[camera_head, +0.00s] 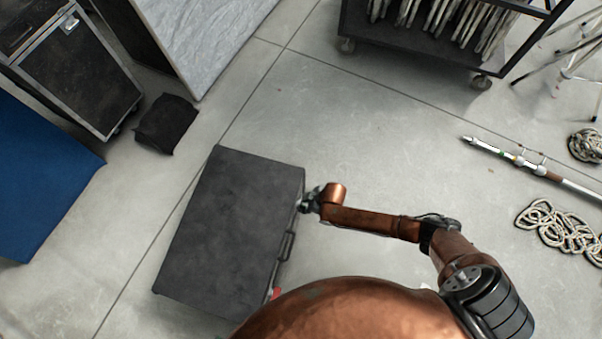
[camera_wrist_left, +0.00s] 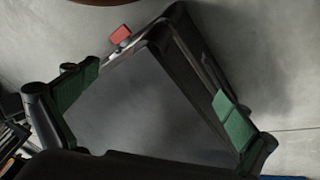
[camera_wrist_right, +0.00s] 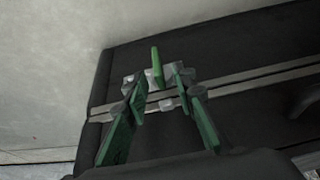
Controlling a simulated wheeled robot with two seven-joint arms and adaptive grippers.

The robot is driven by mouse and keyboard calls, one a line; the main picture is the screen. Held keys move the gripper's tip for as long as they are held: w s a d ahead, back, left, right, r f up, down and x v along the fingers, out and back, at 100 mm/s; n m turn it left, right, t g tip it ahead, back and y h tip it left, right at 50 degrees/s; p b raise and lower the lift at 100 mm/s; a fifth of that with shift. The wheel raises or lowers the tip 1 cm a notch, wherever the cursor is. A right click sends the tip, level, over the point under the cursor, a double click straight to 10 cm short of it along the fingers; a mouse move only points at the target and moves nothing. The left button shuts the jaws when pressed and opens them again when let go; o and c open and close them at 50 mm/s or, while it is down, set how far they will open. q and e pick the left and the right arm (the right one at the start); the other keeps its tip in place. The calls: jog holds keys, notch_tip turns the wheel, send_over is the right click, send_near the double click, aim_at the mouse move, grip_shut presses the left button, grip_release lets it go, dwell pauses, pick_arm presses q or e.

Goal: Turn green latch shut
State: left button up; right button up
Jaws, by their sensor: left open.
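A dark grey case (camera_head: 235,225) lies on the floor. My right gripper (camera_head: 305,203) is at the upper part of its right side. In the right wrist view the green latch (camera_wrist_right: 158,68) stands out from a metal fitting on the case's seam, its lever pointing up, across the seam. The fingers of my right gripper (camera_wrist_right: 163,82) are apart, one on each side of the latch; I cannot tell whether either touches it. My left gripper (camera_wrist_left: 158,82) is open, with the case behind its green-padded fingers. The left arm's gripper is hidden in the head view.
A red latch (camera_head: 276,293) is at the lower end of the same side, also in the left wrist view (camera_wrist_left: 121,34). A black handle (camera_head: 287,246) sits between the latches. A pole (camera_head: 530,165) and coiled rope (camera_head: 560,232) lie to the right.

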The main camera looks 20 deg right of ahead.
pick_arm(q)
jog(key=shift+w+d+f+t+b, duration=0.4)
jog(key=shift+w+d+f, duration=0.15)
jog(key=shift+f, duration=0.25)
pick_arm(e)
jog(key=shift+x, duration=0.85)
pick_arm(q)
jog(key=shift+w+d+f, duration=0.15)
jog(key=shift+w, duration=0.15)
pick_arm(e)
jog(key=shift+f, duration=0.15)
jog(key=shift+c, duration=0.6)
grip_shut()
